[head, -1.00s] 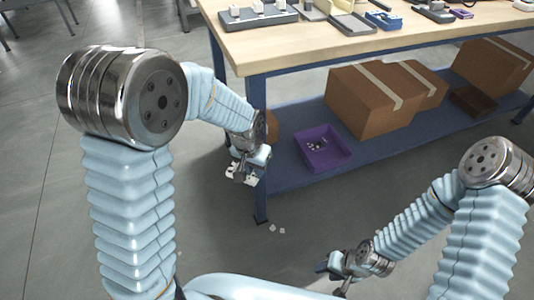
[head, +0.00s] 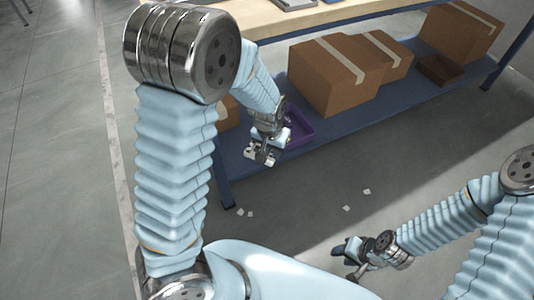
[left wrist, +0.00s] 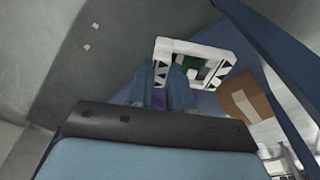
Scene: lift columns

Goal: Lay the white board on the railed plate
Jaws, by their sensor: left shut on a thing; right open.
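My left gripper (head: 262,154) hangs in front of the lower shelf. In the left wrist view its two blue fingers (left wrist: 168,90) are shut on a white, frame-like board (left wrist: 190,46) with green and dark parts in its middle. The board lies just beyond the fingertips, tilted in the picture. In the head view only small whitish bits show at the gripper, and I cannot make out the board's shape there. My right gripper (head: 354,262) is open and empty, low over the floor at the right. I cannot make out the railed plate in either view now.
The wooden tabletop (head: 335,16) shows only along the top edge, with parts of grey items on it. The blue lower shelf (head: 345,118) holds cardboard boxes (head: 325,78), a brown tray (head: 440,69) and a purple bin (head: 300,130). Small white scraps (head: 347,208) lie on the floor.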

